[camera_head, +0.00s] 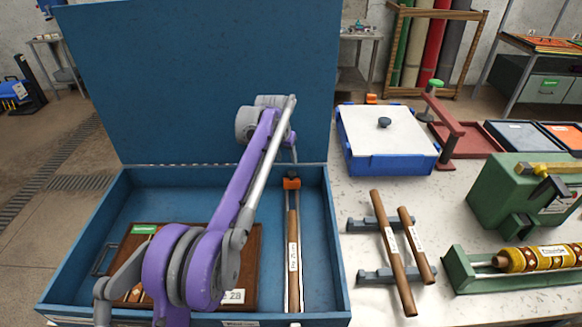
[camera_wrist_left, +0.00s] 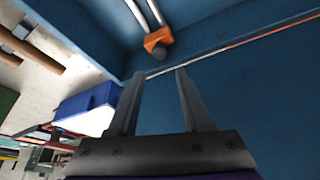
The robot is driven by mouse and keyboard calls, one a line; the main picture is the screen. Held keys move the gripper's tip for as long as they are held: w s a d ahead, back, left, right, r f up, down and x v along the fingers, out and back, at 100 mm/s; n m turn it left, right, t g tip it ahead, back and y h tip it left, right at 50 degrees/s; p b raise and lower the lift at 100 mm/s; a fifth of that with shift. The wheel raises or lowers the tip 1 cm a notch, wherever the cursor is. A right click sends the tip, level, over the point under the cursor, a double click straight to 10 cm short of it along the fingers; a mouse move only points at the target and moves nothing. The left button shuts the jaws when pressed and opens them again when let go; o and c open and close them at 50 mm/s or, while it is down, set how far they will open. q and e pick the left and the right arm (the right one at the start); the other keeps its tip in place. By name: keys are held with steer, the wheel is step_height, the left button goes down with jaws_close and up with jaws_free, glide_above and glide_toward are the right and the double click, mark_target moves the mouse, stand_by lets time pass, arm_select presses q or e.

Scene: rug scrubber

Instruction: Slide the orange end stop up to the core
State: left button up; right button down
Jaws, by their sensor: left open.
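The orange end stop (camera_head: 291,183) sits at the back end of a narrow rail along the right side of the blue box. In the left wrist view the orange end stop (camera_wrist_left: 158,38) is a block with a dark round knob, with two pale rods running from it. A long brown core (camera_head: 293,240) with a white label lies along the rail in front of the stop; I cannot tell the exact gap between them. My left gripper (camera_head: 294,155) is above and behind the stop. Its fingers (camera_wrist_left: 160,74) are apart and empty, not touching the stop. My right gripper is not in view.
The blue lid (camera_head: 200,70) stands upright behind the box, close to the gripper. A brown wooden board (camera_head: 248,255) lies left of the rail under my arm. To the right are a blue-rimmed white-topped box (camera_head: 365,130), brown tubes on a rack (camera_head: 385,240) and a green machine (camera_head: 510,190).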

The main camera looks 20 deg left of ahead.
mark_target(291, 173)
arm_select(q)
steer(key=x, duration=0.9)
steer(key=shift+w+f, duration=0.1)
steer(key=shift+f, duration=0.3)
jaws_close()
stand_by(0.9)
